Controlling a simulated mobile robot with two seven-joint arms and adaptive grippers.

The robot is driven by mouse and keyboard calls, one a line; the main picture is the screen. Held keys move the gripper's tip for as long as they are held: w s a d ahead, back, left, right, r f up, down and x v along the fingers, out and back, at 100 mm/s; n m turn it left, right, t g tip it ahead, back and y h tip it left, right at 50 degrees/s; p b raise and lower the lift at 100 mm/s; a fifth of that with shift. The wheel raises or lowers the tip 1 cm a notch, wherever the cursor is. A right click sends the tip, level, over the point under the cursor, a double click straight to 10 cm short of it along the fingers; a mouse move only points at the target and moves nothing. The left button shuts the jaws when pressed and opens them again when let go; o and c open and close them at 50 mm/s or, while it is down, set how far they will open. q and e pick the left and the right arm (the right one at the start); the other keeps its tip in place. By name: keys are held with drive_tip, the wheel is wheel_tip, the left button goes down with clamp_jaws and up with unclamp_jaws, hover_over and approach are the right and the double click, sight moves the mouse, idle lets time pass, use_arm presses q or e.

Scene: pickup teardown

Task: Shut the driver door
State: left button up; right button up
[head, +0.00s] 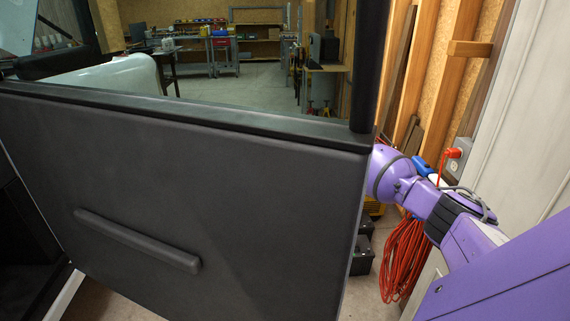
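The driver door (270,220) stands open and fills the left and middle of the head view. Its dark inner panel faces me, with a long pull handle (137,240) low on it and a window frame above. Part of the white truck body (115,78) shows beyond the door at the upper left. My purple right arm comes in from the right and reaches behind the door's right edge. My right gripper is hidden behind the door, so I cannot see whether it touches it. My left gripper is not in view.
A wood-framed wall and a pale panel (520,110) stand close on the right. A coiled orange cable (402,258) hangs there, with a red plug (453,153) above. Dark boxes (362,252) sit on the floor beyond the door. Workbenches and shelves stand at the back, with open floor before them.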

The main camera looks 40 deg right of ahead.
drive_tip(key=shift+a, duration=0.45)
drive_tip(key=shift+c, duration=0.5)
clamp_jaws()
drive_tip(key=shift+f, duration=0.1)
